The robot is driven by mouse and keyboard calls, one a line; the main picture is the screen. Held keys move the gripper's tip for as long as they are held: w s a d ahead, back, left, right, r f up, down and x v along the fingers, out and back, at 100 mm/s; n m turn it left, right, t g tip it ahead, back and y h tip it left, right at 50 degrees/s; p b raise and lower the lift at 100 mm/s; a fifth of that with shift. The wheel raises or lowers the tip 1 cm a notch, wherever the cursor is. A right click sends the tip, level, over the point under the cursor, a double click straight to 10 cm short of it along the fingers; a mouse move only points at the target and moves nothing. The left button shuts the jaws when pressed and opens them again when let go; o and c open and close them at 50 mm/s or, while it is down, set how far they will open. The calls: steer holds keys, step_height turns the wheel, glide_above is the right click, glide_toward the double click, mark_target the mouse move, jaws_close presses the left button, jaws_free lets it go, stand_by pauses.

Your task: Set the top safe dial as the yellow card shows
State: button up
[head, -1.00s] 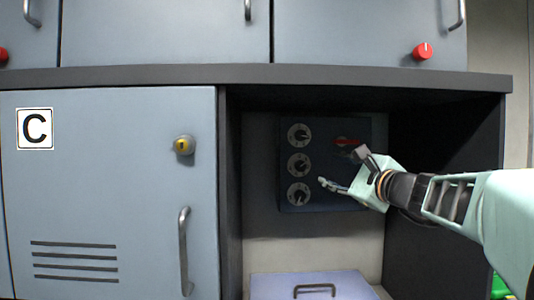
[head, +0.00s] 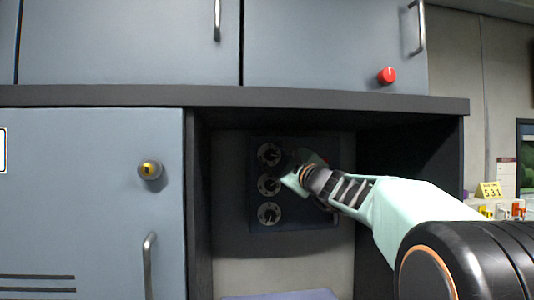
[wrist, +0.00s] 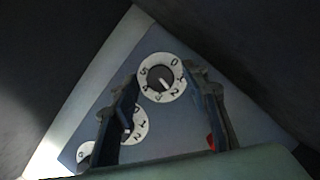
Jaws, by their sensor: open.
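The dark blue safe front (head: 262,222) is in the recess, with three round white dials in a column at its left. The top dial (head: 269,154) also shows in the wrist view (wrist: 161,77), its dark knob's white mark pointing to the lower right of that picture. Its lower digits are too small to read surely. My gripper (head: 291,170) is open in front of the upper dials. In the wrist view its fingers (wrist: 167,84) straddle the top dial; contact cannot be told. The yellow card (head: 490,190) at far right reads 531.
The middle dial (head: 269,185) and bottom dial (head: 269,213) lie below. A red part (wrist: 211,141) shows by one finger in the wrist view. The recess has a dark right wall (head: 410,190) and a shelf edge (head: 230,97) above.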

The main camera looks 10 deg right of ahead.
steer(key=shift+w+a, duration=0.15)
steer(key=shift+w, duration=0.25)
jaws_close()
steer(key=shift+f+b, duration=0.1)
steer(key=shift+b, duration=0.5)
